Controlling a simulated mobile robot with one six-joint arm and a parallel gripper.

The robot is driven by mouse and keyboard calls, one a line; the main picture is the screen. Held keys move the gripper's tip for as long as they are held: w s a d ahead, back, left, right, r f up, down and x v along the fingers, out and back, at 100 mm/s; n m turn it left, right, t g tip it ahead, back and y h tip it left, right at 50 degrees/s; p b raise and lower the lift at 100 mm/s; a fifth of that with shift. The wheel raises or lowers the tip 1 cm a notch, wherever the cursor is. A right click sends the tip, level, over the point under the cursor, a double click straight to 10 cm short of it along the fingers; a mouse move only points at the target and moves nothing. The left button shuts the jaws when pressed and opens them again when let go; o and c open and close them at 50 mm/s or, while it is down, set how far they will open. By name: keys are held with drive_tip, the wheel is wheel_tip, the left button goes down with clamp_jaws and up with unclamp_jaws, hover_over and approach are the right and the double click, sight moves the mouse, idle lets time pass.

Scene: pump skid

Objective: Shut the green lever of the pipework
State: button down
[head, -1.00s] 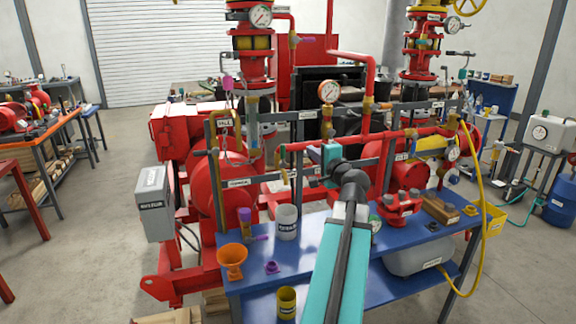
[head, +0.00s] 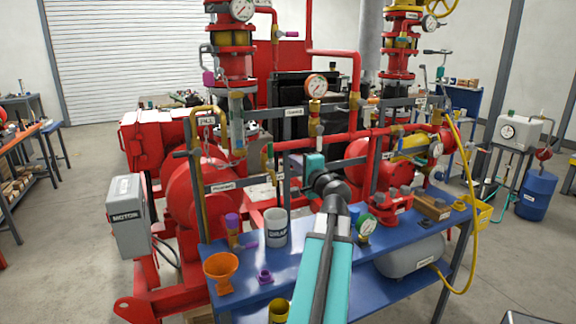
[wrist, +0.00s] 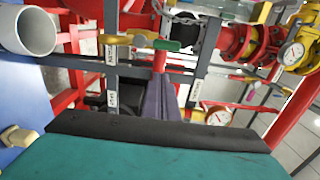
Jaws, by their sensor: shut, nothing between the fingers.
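The green lever (wrist: 167,45) shows in the wrist view, just beyond my fingertips. It lies crosswise in the picture, beside a brass fitting (wrist: 118,39) and above a short red stem. My gripper (wrist: 165,84) is shut and empty, with its grey fingers pointing towards the lever. A small gap seems to show between fingertips and lever, but I cannot tell its depth. In the head view, my teal wrist (head: 316,165) is at the front of the red pipework (head: 350,135) and hides my fingers. I cannot make out the green lever surely there.
Grey rails and labelled pipes crowd around my gripper. A yellow hose (head: 475,215) hangs at the right. Open floor lies at the left and right.

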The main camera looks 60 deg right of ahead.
drive_tip(key=shift+w+a, duration=0.15)
drive_tip(key=shift+w, duration=0.15)
